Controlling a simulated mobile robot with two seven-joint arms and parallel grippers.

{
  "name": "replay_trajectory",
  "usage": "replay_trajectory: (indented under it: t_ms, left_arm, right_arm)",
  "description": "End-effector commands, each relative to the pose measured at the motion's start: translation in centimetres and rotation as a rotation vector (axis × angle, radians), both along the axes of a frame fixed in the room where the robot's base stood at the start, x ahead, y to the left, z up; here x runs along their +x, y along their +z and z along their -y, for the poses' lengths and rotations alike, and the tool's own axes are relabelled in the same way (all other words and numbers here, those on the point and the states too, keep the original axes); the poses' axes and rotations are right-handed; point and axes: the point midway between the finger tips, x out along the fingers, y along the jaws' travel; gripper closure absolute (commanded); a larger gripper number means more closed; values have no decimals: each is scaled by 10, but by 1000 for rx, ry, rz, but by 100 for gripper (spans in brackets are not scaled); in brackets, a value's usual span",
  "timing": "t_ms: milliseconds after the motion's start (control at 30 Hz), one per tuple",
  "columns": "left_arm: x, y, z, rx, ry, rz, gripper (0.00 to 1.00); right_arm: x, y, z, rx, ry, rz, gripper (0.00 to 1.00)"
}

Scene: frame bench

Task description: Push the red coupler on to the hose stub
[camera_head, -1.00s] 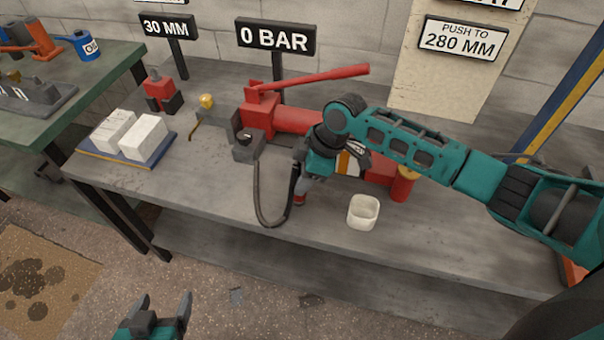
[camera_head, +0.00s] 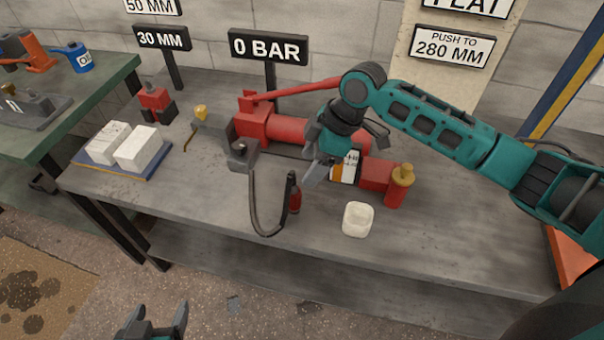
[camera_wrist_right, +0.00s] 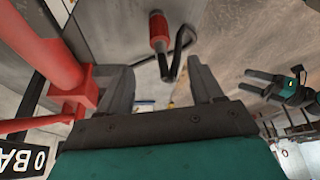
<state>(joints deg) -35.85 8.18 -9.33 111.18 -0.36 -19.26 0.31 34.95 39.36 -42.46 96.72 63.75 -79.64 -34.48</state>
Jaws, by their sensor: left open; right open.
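The red coupler (camera_head: 295,199) is at the free end of the black hose (camera_head: 253,200), on the bench top. It also shows in the right wrist view (camera_wrist_right: 158,28), beyond my fingertips, with a bent dark piece beside it. I cannot tell how far it sits on any stub. My right gripper (camera_head: 342,158) is open and empty, above and right of the coupler in the head view. Its two fingers (camera_wrist_right: 162,78) stand apart in the wrist view. My left gripper (camera_head: 157,318) is open and empty, low in front of the bench.
A red pump (camera_head: 285,128) with a long handle lies behind the hose. A red upright cylinder (camera_head: 396,193) with a brass-coloured top stands right. The "0 BAR" sign (camera_head: 268,47) stands behind. The right bench top is clear.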

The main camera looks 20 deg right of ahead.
Motion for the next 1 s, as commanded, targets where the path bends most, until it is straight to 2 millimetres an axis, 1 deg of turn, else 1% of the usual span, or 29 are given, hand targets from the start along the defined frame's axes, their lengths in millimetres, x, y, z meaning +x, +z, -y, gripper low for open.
replay_trajectory:
  t_ms: [33, 100, 200, 300, 433, 867, 933, 1000]
  left_arm:
    - [0, 2, 0, 0, 0, 0, 23]
    - [0, 3, 0, 0, 0, 0, 23]
    - [0, 3, 0, 0, 0, 0, 23]
    - [0, 4, 0, 0, 0, 1, 23]
    - [0, 4, 0, 0, 0, 1, 23]
    - [0, 4, 0, 0, 0, 1, 23]
    - [0, 4, 0, 0, 0, 1, 23]
    - [0, 4, 0, 0, 0, 1, 23]
  right_arm:
    - [-1, 11, 5, -1, -1, 3, 34]
    - [-3, 21, 8, -1, -1, 2, 34]
    - [-4, 33, 13, 0, -1, 2, 34]
    - [-5, 39, 15, 1, -1, 0, 34]
    - [-6, 42, 16, 1, -1, 0, 34]
    - [-6, 41, 16, 1, -1, -1, 34]
    - [-9, 38, 12, 2, -1, -3, 34]
    - [-16, 30, 5, 5, -5, -6, 34]
